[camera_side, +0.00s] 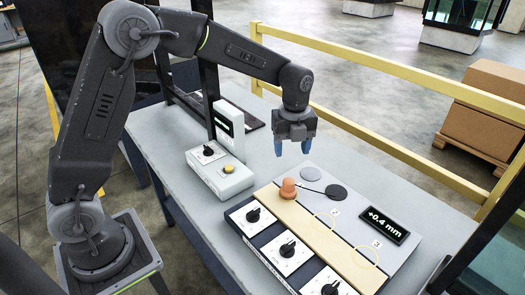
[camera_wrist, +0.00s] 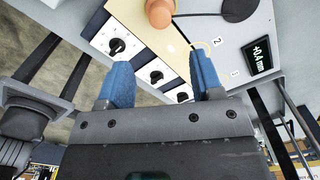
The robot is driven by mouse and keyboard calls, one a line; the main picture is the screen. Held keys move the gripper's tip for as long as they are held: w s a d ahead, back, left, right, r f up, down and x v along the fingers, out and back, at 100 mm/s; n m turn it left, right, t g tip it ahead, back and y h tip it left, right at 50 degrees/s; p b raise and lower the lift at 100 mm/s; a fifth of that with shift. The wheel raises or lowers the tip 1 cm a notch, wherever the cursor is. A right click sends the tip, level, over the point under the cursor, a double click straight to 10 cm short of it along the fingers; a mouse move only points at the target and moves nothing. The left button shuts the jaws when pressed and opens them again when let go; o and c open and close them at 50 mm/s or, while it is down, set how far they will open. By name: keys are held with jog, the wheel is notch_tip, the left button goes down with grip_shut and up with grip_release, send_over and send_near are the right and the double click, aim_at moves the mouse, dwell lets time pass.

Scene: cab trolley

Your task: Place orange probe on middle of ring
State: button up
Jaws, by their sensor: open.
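The orange probe (camera_side: 288,188) stands upright on the far end of a beige strip (camera_side: 300,213). It also shows at the top of the wrist view (camera_wrist: 159,14). Another ring (camera_side: 365,258) lies nearer, beside the label 3. My gripper (camera_side: 292,147) is above and behind the probe, with its blue fingers apart and empty. The fingers also show in the wrist view (camera_wrist: 160,60).
A display (camera_side: 384,225) reads +0.4 mm. A dark cable runs from the probe to a black disc (camera_side: 336,191), near a grey disc (camera_side: 311,173). Several knob panels (camera_side: 288,250) line the strip's left side. A white box with a yellow button (camera_side: 228,169) stands left.

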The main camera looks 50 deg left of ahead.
jog(key=s+a+r+n+t, duration=0.1)
jog(key=s+r+n+t, duration=0.1)
jog(key=s+r+n, duration=0.8)
jog(key=s+a+r+n+t, duration=0.1)
jog(key=s+n+t, duration=0.2)
jog(key=s+n, duration=1.1)
jog(key=shift+s+t, duration=0.3)
jog(key=shift+s, duration=0.65)
